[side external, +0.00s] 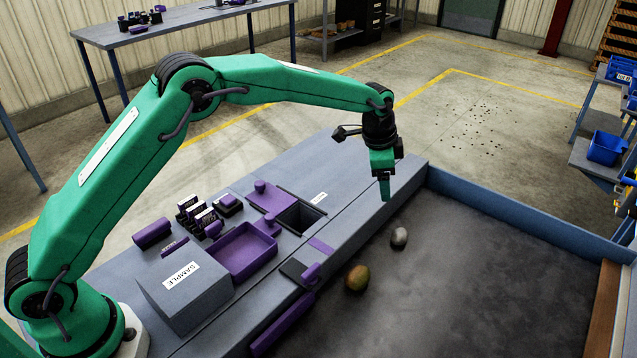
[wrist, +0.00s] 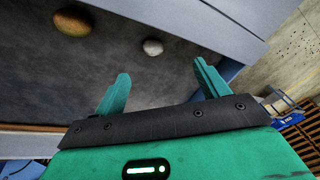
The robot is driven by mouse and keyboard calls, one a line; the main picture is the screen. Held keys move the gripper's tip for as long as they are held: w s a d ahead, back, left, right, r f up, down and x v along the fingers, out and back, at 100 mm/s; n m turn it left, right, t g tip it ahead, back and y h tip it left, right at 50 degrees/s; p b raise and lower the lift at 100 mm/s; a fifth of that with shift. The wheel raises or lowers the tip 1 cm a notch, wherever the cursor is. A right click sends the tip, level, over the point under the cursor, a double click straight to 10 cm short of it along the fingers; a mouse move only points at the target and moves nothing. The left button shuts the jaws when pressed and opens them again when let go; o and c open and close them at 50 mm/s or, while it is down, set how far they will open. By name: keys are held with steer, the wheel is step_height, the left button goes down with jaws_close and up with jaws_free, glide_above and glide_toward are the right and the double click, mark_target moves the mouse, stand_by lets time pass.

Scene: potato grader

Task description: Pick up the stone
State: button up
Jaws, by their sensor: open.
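The stone (side external: 399,238) is a small pale grey lump on the dark grey bed (side external: 470,290), near the bed's upper left edge. In the wrist view the stone (wrist: 153,47) lies beyond my fingertips, a little left of the middle of the gap. My gripper (side external: 385,190) points down above the edge of the bed, up and to the left of the stone and apart from it. In the wrist view my gripper (wrist: 160,85) has its two green fingers wide apart with nothing between them.
A brown-green potato (side external: 356,278) lies on the bed, lower left of the stone. A blue-grey wall (side external: 520,210) edges the bed. The bench beside it holds a purple tray (side external: 243,252), a square opening (side external: 300,215) and a SAMPLE box (side external: 185,285). The bed's right part is clear.

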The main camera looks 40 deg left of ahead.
steer(key=m, duration=0.2)
glide_above(399, 233)
steer(key=s, duration=0.1)
steer(key=shift+g, duration=0.3)
steer(key=f, duration=0.9)
steer(key=shift+s+a+f, duration=0.2)
steer(key=shift+f, duration=0.2)
steer(key=shift+w+f, duration=0.25)
steer(key=shift+f, duration=1)
steer(key=shift+d+f, duration=0.1)
steer(key=shift+f, duration=0.05)
steer(key=shift+w+d+f, duration=0.1)
steer(key=shift+w+f, duration=0.15)
steer(key=shift+f, duration=0.95)
steer(key=shift+w+f, duration=0.2)
steer(key=shift+f, duration=1)
steer(key=shift+c, duration=0.4)
steer(key=c, duration=1)
